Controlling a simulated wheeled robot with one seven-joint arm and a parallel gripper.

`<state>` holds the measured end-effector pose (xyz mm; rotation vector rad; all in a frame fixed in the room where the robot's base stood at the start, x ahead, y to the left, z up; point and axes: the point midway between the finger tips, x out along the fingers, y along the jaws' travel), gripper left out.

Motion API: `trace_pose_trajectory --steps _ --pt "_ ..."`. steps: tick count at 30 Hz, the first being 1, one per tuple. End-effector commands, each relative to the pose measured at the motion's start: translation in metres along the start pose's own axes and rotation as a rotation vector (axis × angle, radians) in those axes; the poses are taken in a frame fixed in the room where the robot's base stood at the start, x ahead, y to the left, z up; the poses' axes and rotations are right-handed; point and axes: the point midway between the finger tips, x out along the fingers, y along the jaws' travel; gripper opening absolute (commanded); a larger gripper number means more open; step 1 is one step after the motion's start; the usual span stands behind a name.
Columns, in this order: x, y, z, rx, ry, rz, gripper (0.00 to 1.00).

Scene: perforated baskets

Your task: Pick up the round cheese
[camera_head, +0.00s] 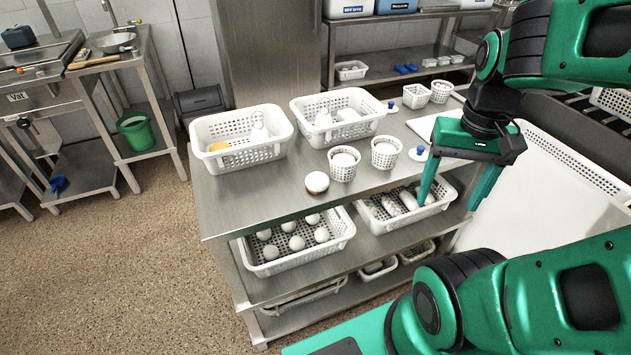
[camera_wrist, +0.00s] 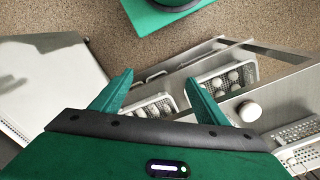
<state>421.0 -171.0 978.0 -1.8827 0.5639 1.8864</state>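A round cream-white piece with a brownish lower edge, which looks like the round cheese (camera_head: 316,182), sits on the steel table top (camera_head: 255,190) near its front edge, left of two small white perforated cups. It also shows in the wrist view (camera_wrist: 249,111), right of my fingers. My gripper (camera_head: 456,192) is open and empty, its fingers pointing down at the table's right end, well to the right of the cheese. In the wrist view my gripper (camera_wrist: 160,77) has its two fingers spread wide with nothing between them.
Perforated cups (camera_head: 343,165) (camera_head: 386,153) stand right of the cheese. Baskets (camera_head: 240,155) (camera_head: 338,135) stand behind. A lower-shelf basket (camera_head: 300,262) holds several round white pieces; another (camera_head: 405,226) holds long pale pieces. Blue-knobbed lids (camera_head: 418,154) lie on top. The table's left front is clear.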

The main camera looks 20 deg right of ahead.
Motion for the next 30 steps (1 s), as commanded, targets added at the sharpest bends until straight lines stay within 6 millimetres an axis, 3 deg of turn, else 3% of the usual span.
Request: trace_pose_trajectory --steps 5,8,15,21,25,30 --pt "-0.010 -0.033 -0.029 0.145 0.003 0.013 0.67" --pt "-0.017 -0.065 -0.049 0.275 0.009 0.018 0.67" --pt "-0.025 -0.154 -0.082 0.600 0.018 0.016 0.67" --pt "-0.025 -0.224 -0.090 0.829 0.015 0.008 0.67" --pt "-0.024 -0.252 -0.090 0.923 0.011 0.004 0.67" --pt "-0.018 -0.265 -0.089 0.977 0.007 0.004 0.67"
